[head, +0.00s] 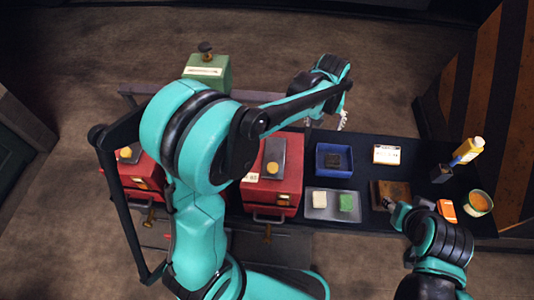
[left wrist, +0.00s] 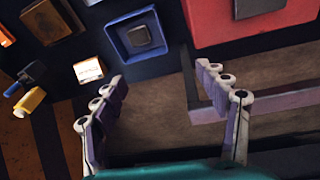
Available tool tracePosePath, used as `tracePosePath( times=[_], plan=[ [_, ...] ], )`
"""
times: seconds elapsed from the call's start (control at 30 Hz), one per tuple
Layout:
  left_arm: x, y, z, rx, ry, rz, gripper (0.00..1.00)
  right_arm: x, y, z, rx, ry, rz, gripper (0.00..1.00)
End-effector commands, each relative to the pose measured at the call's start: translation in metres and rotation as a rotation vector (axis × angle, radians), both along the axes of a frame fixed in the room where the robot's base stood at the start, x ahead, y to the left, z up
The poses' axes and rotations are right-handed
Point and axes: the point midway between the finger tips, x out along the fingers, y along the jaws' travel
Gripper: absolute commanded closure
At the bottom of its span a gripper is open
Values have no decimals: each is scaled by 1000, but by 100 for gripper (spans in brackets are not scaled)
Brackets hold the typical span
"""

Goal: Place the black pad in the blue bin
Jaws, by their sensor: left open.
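The blue bin (head: 322,169) stands on the dark table, right of a red box. The black pad (head: 333,161) lies inside it, on the bin floor. In the left wrist view the blue bin (left wrist: 112,33) and the dark pad (left wrist: 141,37) show near the top. My left gripper (head: 342,121) is just beyond the far side of the bin, apart from the pad. In the left wrist view its fingers (left wrist: 165,98) are spread wide with nothing between them. My right gripper (head: 398,209) is low beside a brown board; its fingers are too small to read.
A grey tray (head: 330,213) holds a white block and a green block. A brown board (head: 398,190), white card (head: 387,154), orange box (head: 446,210), bowl (head: 479,203), black block (head: 442,174) and yellow bottle (head: 468,150) stand at right. Red boxes (head: 271,191) stand left of the bin.

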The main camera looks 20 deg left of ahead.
Motion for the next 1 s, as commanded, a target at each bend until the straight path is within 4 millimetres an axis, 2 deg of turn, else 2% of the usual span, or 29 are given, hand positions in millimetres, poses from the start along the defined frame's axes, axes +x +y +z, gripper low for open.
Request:
tracePosePath(
  times=[0.03, 0.1, 0.3, 0.5, 0.6, 0.8, 1.0],
  plan=[
    [-18, 13, 17, 1, -29, -10, 27, 0, 0, 0, 0, 0, 0, 60],
    [-40, 26, 35, 5, -73, -31, 27, 0, 0, 0, 0, 0, 0, 60],
    [-108, 61, 66, 28, -198, -86, 27, 0, 0, 0, 0, 0, 0, 60],
    [-173, 87, 68, 71, -317, -136, 27, 0, 0, 0, 0, 0, 0, 60],
    [-196, 96, 62, 93, -363, -156, 27, 0, 0, 0, 0, 0, 0, 60],
    [-218, 103, 52, 120, -411, -177, 27, 0, 0, 0, 0, 0, 0, 60],
    [-219, 104, 51, 124, -418, -180, 27, 0, 0, 0, 0, 0, 0, 60]
  ],
)
